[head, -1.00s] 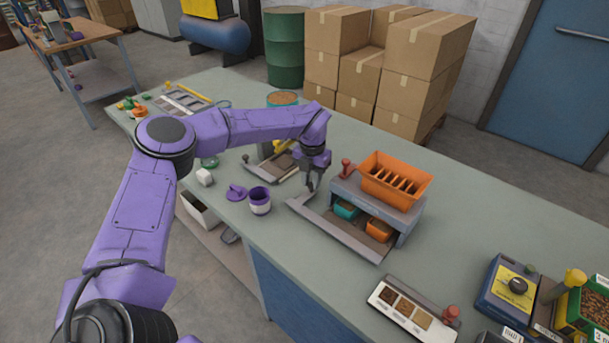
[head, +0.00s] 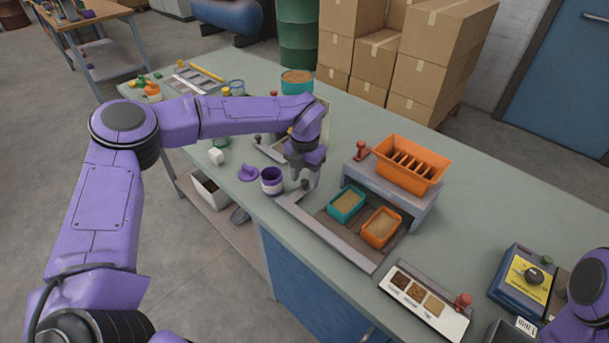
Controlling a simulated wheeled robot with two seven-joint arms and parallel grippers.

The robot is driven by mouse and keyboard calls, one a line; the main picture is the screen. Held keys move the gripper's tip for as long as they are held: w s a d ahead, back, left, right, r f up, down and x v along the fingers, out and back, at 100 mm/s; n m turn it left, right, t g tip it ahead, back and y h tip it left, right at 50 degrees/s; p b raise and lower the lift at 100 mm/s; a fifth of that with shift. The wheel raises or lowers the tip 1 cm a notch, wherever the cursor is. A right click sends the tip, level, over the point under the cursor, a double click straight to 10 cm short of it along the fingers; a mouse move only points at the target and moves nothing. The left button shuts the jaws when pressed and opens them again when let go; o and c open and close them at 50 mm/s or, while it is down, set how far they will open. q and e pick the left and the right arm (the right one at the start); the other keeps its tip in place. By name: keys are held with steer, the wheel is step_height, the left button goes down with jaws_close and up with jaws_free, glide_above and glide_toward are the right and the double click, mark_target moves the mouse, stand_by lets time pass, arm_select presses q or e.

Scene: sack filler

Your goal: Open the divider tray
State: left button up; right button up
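The divider tray (head: 330,232) is a grey drawer with a raised front rail, drawn out from under a grey stand (head: 425,207). A teal bin (head: 346,203) and an orange bin (head: 381,228), both with tan fill, sit in it, in front of the stand. An orange hopper with dividers (head: 410,163) stands on top. My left gripper (head: 304,182) points down at the tray's left end, around or beside a small dark knob there. Whether its fingers grip the knob is unclear. My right gripper is out of view; only part of my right arm shows at lower right.
A purple cup (head: 271,180) and purple lid (head: 248,173) are close left of the gripper. A sample tray (head: 424,300) with a red knob lies in front right of the drawer. A blue device (head: 528,278) is further right. The bench behind the stand is clear.

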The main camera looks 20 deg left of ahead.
arm_select(q)
step_height(320, 180, up, 11)
steer(key=b, duration=0.2)
steer(key=shift+f, duration=0.2)
steer(key=shift+d+f, duration=0.1)
